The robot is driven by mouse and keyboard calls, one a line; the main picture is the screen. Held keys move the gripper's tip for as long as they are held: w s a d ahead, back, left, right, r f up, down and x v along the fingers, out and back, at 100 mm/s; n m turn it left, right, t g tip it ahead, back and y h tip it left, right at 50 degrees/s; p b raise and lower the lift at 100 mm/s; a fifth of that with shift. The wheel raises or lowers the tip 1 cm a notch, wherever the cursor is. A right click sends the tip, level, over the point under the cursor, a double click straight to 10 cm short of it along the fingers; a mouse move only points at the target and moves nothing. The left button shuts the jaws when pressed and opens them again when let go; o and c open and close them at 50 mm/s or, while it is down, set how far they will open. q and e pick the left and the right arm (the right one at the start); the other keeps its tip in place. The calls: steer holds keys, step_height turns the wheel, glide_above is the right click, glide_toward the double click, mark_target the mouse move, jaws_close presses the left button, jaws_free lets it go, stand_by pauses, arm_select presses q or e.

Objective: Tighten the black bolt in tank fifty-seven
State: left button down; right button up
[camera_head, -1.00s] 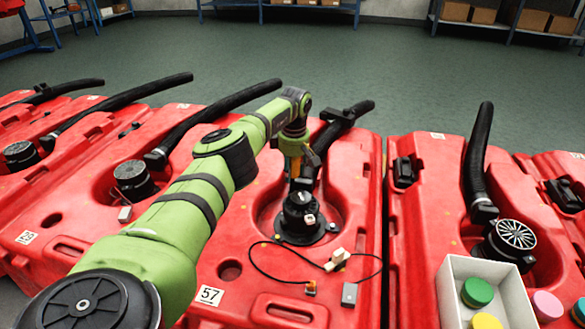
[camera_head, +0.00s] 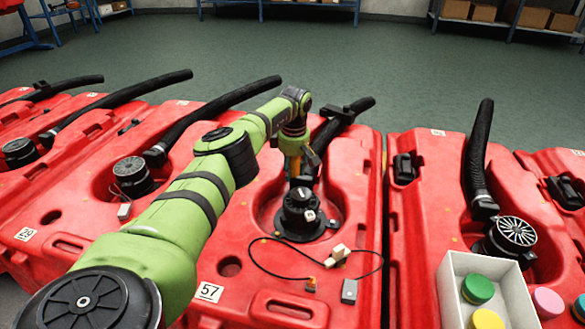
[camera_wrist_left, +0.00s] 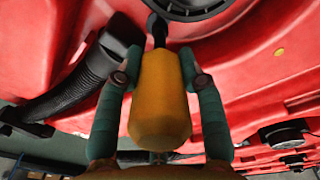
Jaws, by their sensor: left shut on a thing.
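Tank fifty-seven is the red tank with the "57" label (camera_head: 209,292) in the head view. A round black fitting (camera_head: 300,215) stands in its recess. My left gripper (camera_head: 294,165) is above this fitting, shut on a yellow-handled tool. In the left wrist view, the two green fingers hold the orange-yellow handle (camera_wrist_left: 160,100) between them. The tool's dark tip (camera_wrist_left: 156,32) points toward the rim of the round black fitting (camera_wrist_left: 190,8). I cannot make out the black bolt, nor whether the tip touches it. My right gripper is not in view.
A black hose (camera_head: 340,125) lies behind the fitting. A white bin (camera_head: 447,292) with coloured lids is at the lower right. Other red tanks flank this one.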

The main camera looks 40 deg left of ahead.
arm_select(q)
steer(key=shift+f+b, duration=0.3)
steer(key=shift+f, duration=0.25)
stand_by(1.9)
steer(key=shift+d+r, duration=0.1)
steer(key=shift+r+p, duration=0.8)
steer(key=shift+p, duration=0.05)
steer(key=shift+r+p, duration=1.4)
steer(key=shift+r, duration=0.35)
steer(key=shift+f, duration=0.1)
